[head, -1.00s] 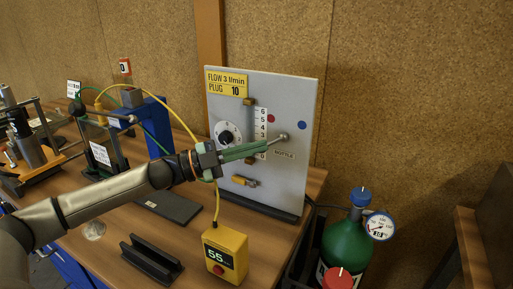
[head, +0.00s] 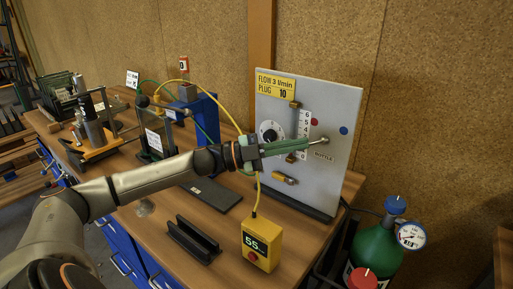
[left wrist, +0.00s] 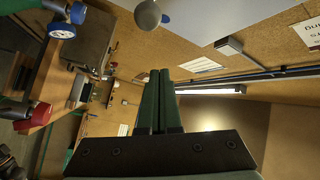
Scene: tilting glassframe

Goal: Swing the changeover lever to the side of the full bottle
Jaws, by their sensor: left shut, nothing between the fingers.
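The changeover lever with a silver ball knob (head: 323,141) stands out from the grey panel (head: 345,180), below a red dot (head: 314,121) and a blue dot (head: 344,131). My left gripper (head: 312,144) is shut and empty, its green fingertips beside the knob; contact is unclear in the head view. In the left wrist view, the shut fingers (left wrist: 158,100) point up and the knob (left wrist: 147,14) is beyond them, apart. A green bottle with a blue cap (head: 396,204) has a gauge (head: 411,236); its reading is unclear. A red-capped bottle (head: 362,279) stands in front. My right gripper is out of view.
A yellow box reading 55 (head: 260,243) and a black slotted block (head: 193,240) stand on the bench in front of the panel. A blue frame (head: 205,118) and other apparatus stand at the left. A yellow cable hangs behind my left wrist.

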